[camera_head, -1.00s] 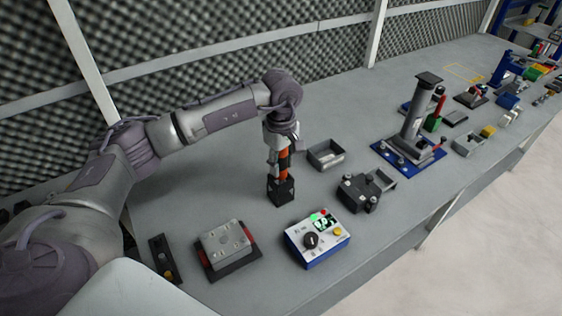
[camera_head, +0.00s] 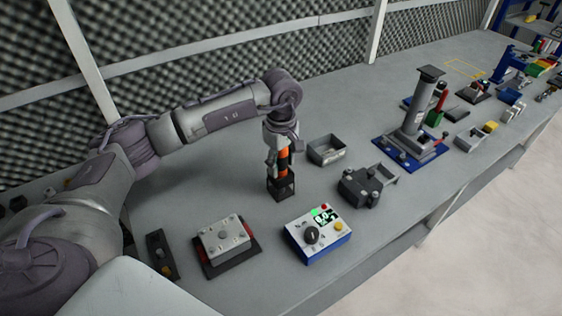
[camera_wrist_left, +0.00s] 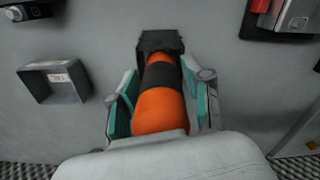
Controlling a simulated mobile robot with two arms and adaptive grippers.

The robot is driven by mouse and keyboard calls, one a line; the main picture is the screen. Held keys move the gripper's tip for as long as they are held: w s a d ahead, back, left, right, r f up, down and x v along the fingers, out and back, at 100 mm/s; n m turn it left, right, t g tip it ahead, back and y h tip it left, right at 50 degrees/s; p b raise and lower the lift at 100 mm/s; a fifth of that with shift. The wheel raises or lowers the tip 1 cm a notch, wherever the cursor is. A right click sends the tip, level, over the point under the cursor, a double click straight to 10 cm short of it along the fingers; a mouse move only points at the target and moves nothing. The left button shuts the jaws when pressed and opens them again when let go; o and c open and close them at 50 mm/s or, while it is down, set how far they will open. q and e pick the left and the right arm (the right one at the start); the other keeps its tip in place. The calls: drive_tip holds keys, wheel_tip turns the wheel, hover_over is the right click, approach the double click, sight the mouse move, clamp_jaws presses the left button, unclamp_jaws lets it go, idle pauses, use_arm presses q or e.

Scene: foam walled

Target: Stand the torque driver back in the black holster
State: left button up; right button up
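The torque driver (camera_head: 283,160), orange with a black band, stands upright in the head view. Its lower end is in the black holster (camera_head: 281,190) on the grey bench. The wrist view looks along the driver (camera_wrist_left: 160,108) to the dark holster (camera_wrist_left: 160,42). My left gripper (camera_head: 282,168) is above the holster, around the driver. Its teal-padded fingers (camera_wrist_left: 162,88) stand on either side of the driver, spread with narrow gaps. How deep the driver sits is hidden. My right gripper is not in view.
A blue-and-white control box (camera_head: 318,235) is in front, with a grey block on a dark plate (camera_head: 225,242) to its left. A grey open tray (camera_head: 327,150) and a black fixture (camera_head: 360,186) stand right of the holster. A press (camera_head: 412,110) stands farther right.

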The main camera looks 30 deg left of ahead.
use_arm(q)
drive_tip(key=shift+o, duration=0.7)
wheel_tip(320, 180, up, 12)
idle(0.5)
